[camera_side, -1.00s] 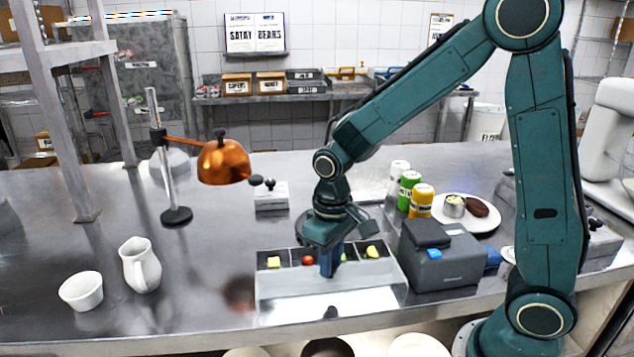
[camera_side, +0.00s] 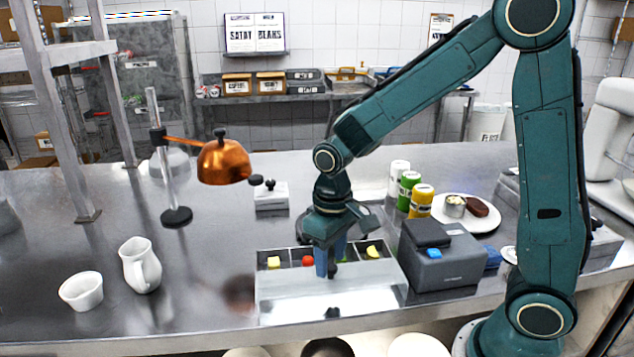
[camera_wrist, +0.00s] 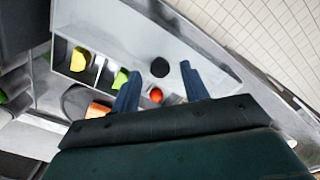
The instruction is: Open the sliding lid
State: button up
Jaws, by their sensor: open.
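The compartment box stands at the front of the counter in the side view, with its pale grey sliding lid (camera_side: 290,285) over the front part. The rear compartments show uncovered, with food pieces in them. The lid's round dark knob (camera_wrist: 160,67) shows in the wrist view just beyond my open fingers, roughly between their lines. My gripper (camera_side: 331,270) is low over the box, fingers pointing down; it also shows in the wrist view (camera_wrist: 162,88). It holds nothing that I can see. Whether the fingers touch the knob or lid cannot be told.
A dark grey device (camera_side: 445,258) stands close to the box's right. Green (camera_side: 408,188) and yellow (camera_side: 421,201) containers stand behind. A copper lamp (camera_side: 223,162), white pitcher (camera_side: 140,265) and white bowl (camera_side: 81,291) are to the left. The counter left of the box is mostly clear.

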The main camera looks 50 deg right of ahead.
aim_at(336, 267)
notch_tip(336, 267, up, 13)
dwell(0.6)
jog(key=shift+s+f, duration=0.1)
jog(key=s+d+r+t, duration=0.1)
jog(key=s+t, duration=0.4)
jog(key=s, duration=1)
jog(key=shift+s+d+r+t, duration=0.15)
jog(key=shift+d+r+t, duration=0.15)
jog(key=shift+d, duration=0.6)
jog(key=shift+o, duration=0.2)
